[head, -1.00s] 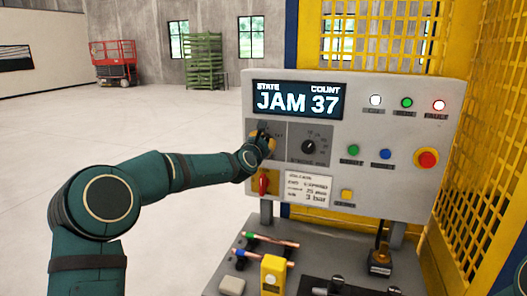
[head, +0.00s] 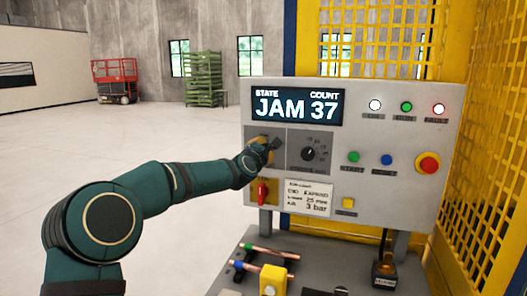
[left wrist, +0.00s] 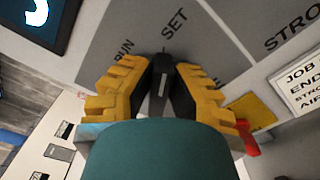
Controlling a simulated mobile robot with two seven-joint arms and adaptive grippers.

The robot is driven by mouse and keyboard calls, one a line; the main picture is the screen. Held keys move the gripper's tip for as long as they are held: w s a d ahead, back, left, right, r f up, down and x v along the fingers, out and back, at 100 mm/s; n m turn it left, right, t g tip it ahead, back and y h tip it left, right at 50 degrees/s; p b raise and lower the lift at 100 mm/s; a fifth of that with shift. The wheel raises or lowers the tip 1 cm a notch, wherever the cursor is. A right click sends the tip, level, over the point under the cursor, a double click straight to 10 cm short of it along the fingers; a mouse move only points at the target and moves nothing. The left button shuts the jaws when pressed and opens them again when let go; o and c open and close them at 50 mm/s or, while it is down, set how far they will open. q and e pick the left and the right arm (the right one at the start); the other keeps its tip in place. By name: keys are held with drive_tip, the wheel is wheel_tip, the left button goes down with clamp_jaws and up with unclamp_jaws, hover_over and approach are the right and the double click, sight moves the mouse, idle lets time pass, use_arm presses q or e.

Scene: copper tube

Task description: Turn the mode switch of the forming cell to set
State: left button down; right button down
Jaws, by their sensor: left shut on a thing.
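The mode switch (left wrist: 160,88) is a dark knob on a grey plate, with RUN to its left and SET above it in the left wrist view. A third label at lower right is partly hidden. My left gripper (left wrist: 158,85) is shut on the knob, one yellow-padded finger on each side. The knob's end lies between RUN and SET; its exact setting is hard to tell. In the head view, my left gripper (head: 268,148) is at the left of the forming cell's panel (head: 400,190) and hides the switch. My right gripper is not in view.
The display (head: 296,105) reads JAM 37. A stroke dial (head: 309,153) sits right of the gripper, and a red handle (head: 262,192) just below it. A red mushroom button (head: 428,163) is at far right. Copper tubes (head: 272,249) lie below.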

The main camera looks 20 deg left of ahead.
use_arm(q)
drive_tip(key=shift+r, duration=0.15)
drive_tip(key=c, duration=0.9)
unclamp_jaws()
drive_tip(key=shift+c, duration=0.2)
drive_tip(key=shift+s, duration=0.1)
drive_tip(key=s, duration=1.1)
drive_tip(key=shift+s+a, duration=0.2)
drive_tip(key=shift+s, duration=0.2)
